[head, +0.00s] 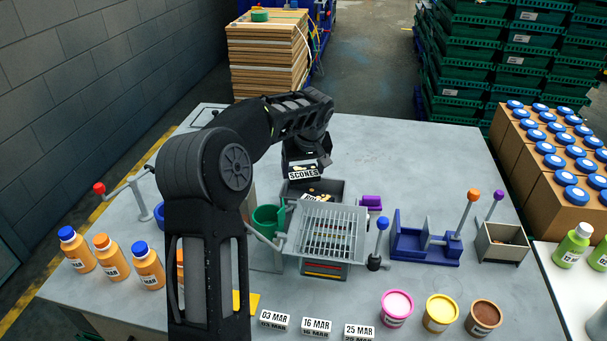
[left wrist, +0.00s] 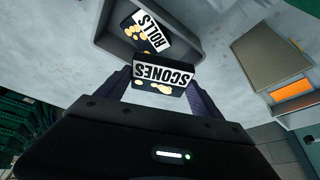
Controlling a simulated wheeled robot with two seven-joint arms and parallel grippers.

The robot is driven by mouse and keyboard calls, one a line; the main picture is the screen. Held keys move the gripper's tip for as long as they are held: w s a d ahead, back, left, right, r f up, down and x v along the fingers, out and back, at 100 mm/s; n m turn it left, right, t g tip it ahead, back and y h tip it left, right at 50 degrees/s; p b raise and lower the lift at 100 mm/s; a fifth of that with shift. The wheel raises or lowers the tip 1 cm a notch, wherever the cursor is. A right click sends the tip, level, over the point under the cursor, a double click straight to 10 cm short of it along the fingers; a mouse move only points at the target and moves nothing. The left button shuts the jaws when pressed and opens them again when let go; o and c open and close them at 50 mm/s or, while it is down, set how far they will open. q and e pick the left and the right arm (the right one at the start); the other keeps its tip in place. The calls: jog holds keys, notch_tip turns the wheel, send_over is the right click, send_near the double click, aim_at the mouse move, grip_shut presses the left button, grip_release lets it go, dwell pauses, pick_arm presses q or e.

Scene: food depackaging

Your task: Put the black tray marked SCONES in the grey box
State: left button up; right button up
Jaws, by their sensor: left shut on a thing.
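The black tray marked SCONES (head: 304,173) is held in my left gripper (head: 304,158), above the back part of the grey box (head: 338,188). In the left wrist view the SCONES tray (left wrist: 162,76) sits between the two fingers of the gripper (left wrist: 160,90), which is shut on it. The grey box (left wrist: 106,22) lies beyond it there. A black tray marked ROLLS (left wrist: 148,32) is inside the box, tilted. Only a part of the ROLLS tray (head: 313,197) shows in the head view. My right gripper is not in view.
A grey slotted grid stand (head: 330,232) is directly in front of the box. A green cup (head: 267,220) is at its left, a purple piece (head: 372,203) at its right. A blue fixture (head: 425,245) stands farther right. The table behind the box is clear.

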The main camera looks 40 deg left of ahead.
aim_at(304, 174)
pick_arm(q)
notch_tip(304, 174, down, 2)
jog(key=shift+f, duration=0.15)
jog(key=shift+f+b, duration=0.6)
jog(key=o, duration=1.4)
jog(key=shift+r, duration=0.1)
jog(key=shift+r+p, duration=0.85)
jog(key=shift+p, duration=0.05)
jog(key=b+v, duration=0.2)
jog(key=v, duration=0.9)
jog(key=shift+s+d+r, duration=0.1)
jog(key=shift+s+r, duration=0.05)
jog(key=shift+r, duration=0.05)
